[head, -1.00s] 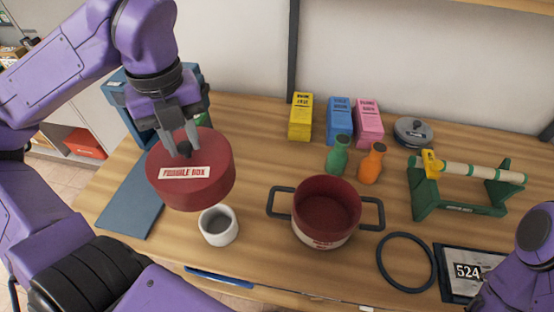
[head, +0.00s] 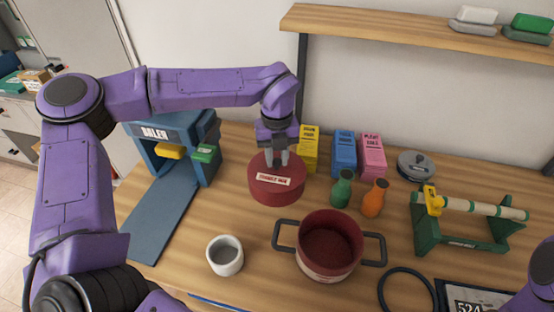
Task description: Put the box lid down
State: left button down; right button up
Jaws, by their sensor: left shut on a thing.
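The box lid (head: 275,190) is a round dark red lid with a white label on its front. My left gripper (head: 276,160) is shut on the knob at its top. The lid is over the back middle of the table, left of the yellow box; I cannot tell whether it touches the wood. A red pot (head: 331,244) with two dark handles stands open in front and to the right, clear of the lid. My right arm shows only at the lower right edge, and its gripper is out of view.
A blue baler (head: 175,140) and its mat (head: 160,215) are left. A white cup (head: 225,255) stands in front. Yellow (head: 308,150), blue (head: 344,153) and pink (head: 371,155) boxes, a green bottle (head: 341,189) and an orange bottle (head: 375,198) stand right. A green stand (head: 463,235) is farther right.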

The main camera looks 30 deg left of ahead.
pick_arm(q)
jog(key=f, duration=0.1)
jog(key=w+a+f+p, duration=0.1)
jog(key=f, duration=0.1)
jog(key=w+f, duration=0.1)
jog(key=f, duration=0.1)
jog(key=shift+a+f, duration=0.15)
jog(key=shift+w+f, duration=0.1)
jog(key=shift+f, duration=0.45)
jog(key=c, duration=0.9)
grip_release()
jog(key=shift+o, duration=0.2)
jog(key=shift+r, duration=0.35)
notch_tip(320, 180, up, 11)
jog(key=shift+f+b, duration=0.15)
jog(key=shift+b, duration=0.8)
jog(key=shift+r, duration=0.5)
